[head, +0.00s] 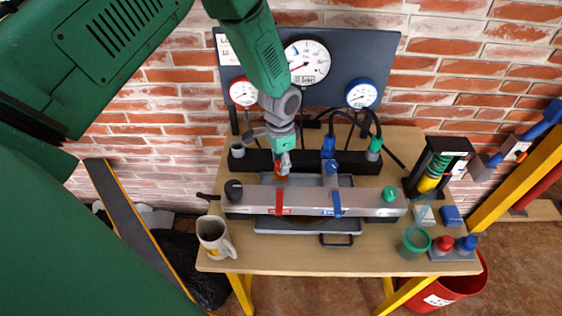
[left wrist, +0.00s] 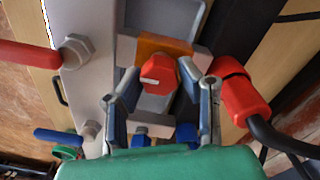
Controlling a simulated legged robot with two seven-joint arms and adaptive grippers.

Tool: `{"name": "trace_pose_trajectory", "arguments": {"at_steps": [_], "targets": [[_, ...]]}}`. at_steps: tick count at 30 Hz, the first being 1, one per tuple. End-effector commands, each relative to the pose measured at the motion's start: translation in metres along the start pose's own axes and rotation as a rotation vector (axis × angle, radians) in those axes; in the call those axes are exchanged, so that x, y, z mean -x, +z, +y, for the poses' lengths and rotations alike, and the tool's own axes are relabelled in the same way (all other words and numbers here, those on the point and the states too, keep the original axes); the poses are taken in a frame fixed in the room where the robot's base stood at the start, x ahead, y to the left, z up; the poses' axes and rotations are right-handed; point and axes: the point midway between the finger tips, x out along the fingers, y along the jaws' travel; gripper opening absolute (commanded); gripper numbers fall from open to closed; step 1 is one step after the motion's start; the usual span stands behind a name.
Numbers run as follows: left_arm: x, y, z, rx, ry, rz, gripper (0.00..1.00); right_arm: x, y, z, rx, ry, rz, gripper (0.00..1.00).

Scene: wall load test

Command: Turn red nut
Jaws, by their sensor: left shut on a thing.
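The red nut (left wrist: 158,74) is a red hex nut with a pale mark on its face, seen in the left wrist view. It sits against an orange-brown block (left wrist: 160,43). My left gripper (left wrist: 158,84) is shut on it, one finger on each side. In the head view my left gripper (head: 282,160) reaches down from above to the red nut (head: 279,174), which is partly hidden by the fingers. My right gripper is not in view.
A grey bar with a red lever (head: 279,201) and a blue lever (head: 337,203) lies in front. A blue connector with a black hose (head: 328,146) stands to the right. Gauges hang on the back panel (head: 350,70). A mug (head: 214,237) stands at the front left.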

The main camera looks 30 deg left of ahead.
Motion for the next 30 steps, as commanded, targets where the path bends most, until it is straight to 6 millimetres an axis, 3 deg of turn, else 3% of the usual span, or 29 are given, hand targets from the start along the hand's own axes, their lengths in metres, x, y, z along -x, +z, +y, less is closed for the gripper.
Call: {"name": "trace_pose_trajectory", "arguments": {"at_steps": [2,3,5,17,30], "targets": [[-0.004,0.007,-0.001,0.002,0.003,-0.017,0.03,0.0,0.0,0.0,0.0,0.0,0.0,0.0],[-0.004,0.008,-0.001,0.003,0.003,-0.018,0.36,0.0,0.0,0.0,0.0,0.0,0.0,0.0],[-0.004,0.007,-0.001,0.004,0.003,-0.017,0.52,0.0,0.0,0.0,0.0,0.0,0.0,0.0],[0.005,0.003,-0.002,0.005,-0.002,-0.006,0.52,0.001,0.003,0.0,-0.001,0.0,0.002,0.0],[0.09,0.002,-0.001,0.005,-0.003,-0.008,0.52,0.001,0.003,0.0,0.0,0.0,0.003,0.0]]}}
